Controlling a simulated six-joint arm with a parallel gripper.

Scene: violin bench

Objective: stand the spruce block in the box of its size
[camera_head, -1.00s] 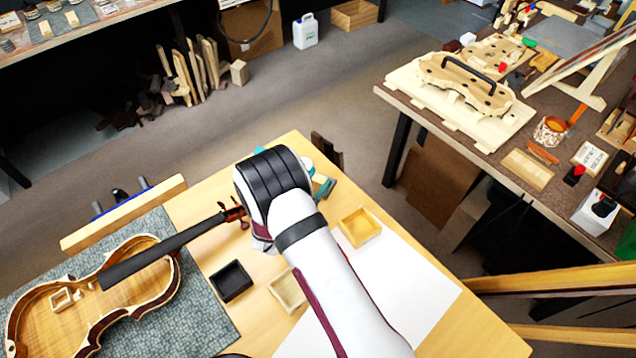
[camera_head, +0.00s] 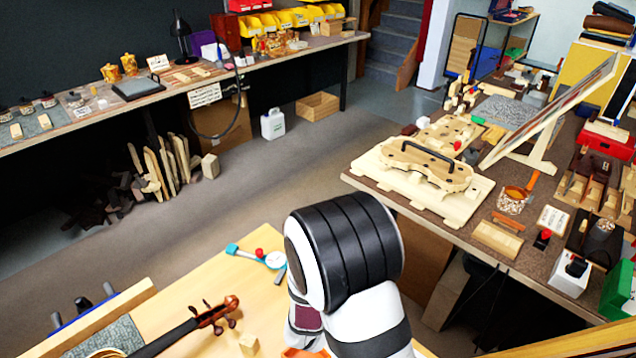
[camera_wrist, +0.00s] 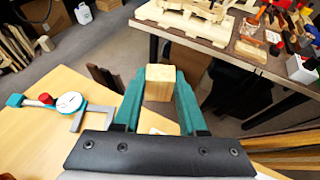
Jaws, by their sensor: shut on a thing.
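In the wrist view my gripper (camera_wrist: 159,112) has teal fingers shut on a pale wooden block (camera_wrist: 160,83), which looks like the spruce block. It is held above the bench, near its far edge. In the head view my wrist hides the fingers and the held block.
A teal and white dial caliper (camera_head: 262,257) lies on the bench (camera_head: 190,285), left of my gripper. The violin neck (camera_head: 185,330) lies at the lower left. A second bench (camera_head: 480,220) with violin parts and tools stands to the right, across a floor gap.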

